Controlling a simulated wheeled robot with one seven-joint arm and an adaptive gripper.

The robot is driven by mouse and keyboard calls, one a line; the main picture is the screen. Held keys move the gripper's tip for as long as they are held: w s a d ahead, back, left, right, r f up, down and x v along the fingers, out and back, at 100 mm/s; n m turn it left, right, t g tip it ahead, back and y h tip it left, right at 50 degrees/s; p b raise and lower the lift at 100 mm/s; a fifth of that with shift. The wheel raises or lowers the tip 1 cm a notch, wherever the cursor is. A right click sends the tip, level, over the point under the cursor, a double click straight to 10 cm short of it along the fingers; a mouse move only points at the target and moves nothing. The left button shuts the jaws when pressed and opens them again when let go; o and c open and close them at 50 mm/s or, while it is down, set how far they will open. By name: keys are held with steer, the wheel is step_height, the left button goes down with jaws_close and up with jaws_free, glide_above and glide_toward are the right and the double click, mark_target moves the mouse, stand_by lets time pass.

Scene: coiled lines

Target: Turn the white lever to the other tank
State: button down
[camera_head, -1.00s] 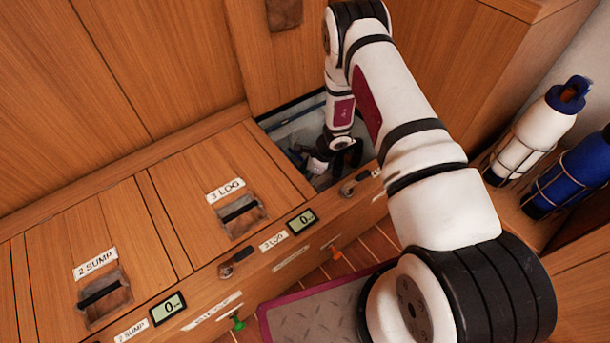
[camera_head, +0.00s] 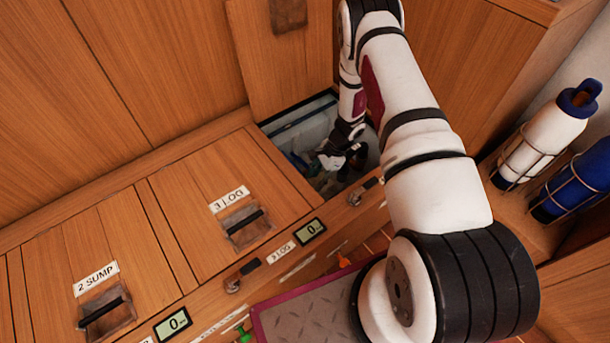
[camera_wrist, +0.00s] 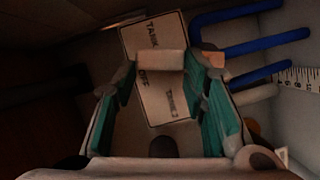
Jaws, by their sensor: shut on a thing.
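The white lever (camera_wrist: 160,61) shows in the wrist view as a pale block in front of a label plate (camera_wrist: 152,100). The plate, tilted in the picture, reads TANK, OFF and TANK 2; part of the first tank's label is hard to read. My gripper (camera_wrist: 162,72) has its teal-padded fingers on either side of the lever and is shut on it. In the head view my gripper (camera_head: 338,158) is down inside the open compartment at the right end of the wooden bench. The lever cannot be made out there.
Blue pipes (camera_wrist: 262,46) and a measuring strip (camera_wrist: 298,76) lie right of the plate. The opening has wooden edges close around my arm. Shut hatches labelled 3 LOG (camera_head: 229,200) and 2 SUMP (camera_head: 96,273) lie left. A white bottle (camera_head: 545,135) and a blue bottle (camera_head: 585,180) stand right.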

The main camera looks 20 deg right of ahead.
steer(key=shift+w+d+n+g, duration=0.2)
steer(key=shift+d+n+g, duration=0.25)
steer(key=shift+n, duration=0.45)
steer(key=c, duration=1.2)
jaws_free()
steer(key=shift+c, duration=0.2)
steer(key=v, duration=1.2)
